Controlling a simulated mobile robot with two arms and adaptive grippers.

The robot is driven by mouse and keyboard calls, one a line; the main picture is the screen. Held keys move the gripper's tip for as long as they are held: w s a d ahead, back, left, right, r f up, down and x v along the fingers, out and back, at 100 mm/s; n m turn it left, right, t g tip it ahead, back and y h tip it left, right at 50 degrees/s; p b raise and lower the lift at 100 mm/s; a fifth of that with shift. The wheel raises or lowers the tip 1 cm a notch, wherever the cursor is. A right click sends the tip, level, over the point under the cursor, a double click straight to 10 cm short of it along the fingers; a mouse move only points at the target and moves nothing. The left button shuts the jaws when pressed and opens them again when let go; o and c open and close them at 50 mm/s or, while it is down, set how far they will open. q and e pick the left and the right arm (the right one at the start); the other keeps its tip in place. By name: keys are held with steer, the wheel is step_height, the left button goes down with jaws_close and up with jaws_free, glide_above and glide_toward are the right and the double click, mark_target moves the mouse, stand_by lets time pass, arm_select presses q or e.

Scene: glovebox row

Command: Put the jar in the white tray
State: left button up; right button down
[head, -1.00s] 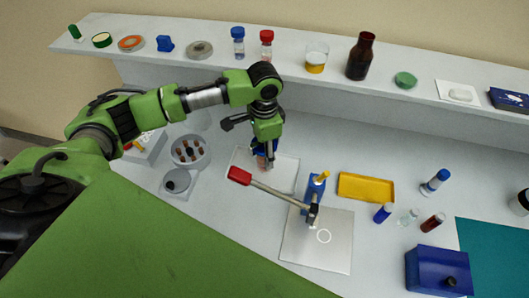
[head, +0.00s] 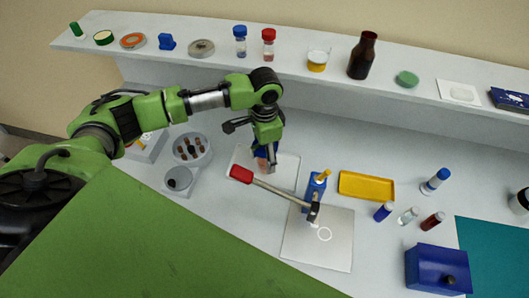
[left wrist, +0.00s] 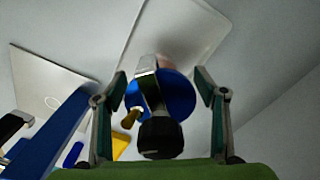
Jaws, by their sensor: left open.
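The jar (head: 261,163), with a pinkish body and a blue lid, appears to stand on the white tray (head: 287,172) in the head view, partly hidden by my gripper. My left gripper (head: 268,160) is above it, pointing down. In the left wrist view, the round blue lid (left wrist: 180,97) lies between the spread fingers of my left gripper (left wrist: 160,82), with gaps on both sides. A black and metal piece covers part of the lid; I cannot tell what it is. The tray's pale surface (left wrist: 200,35) shows beyond the jar. My right gripper is not visible.
A red-handled hammer (head: 277,192) slants close to the gripper, by a blue stand (head: 313,190). A metal plate (head: 318,250) lies in front. A yellow tray (head: 366,186) and several vials are to the right. A shelf (head: 205,68) with bottles runs behind.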

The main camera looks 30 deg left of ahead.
arm_select(q)
steer(key=shift+w+r, duration=0.1)
steer(key=shift+r, duration=0.35)
step_height(320, 180, up, 10)
steer(key=b, duration=0.2)
steer(key=shift+d+f+b, duration=0.1)
steer(key=shift+f+b, duration=0.1)
steer(key=shift+b, duration=0.1)
steer(key=shift+r, duration=0.75)
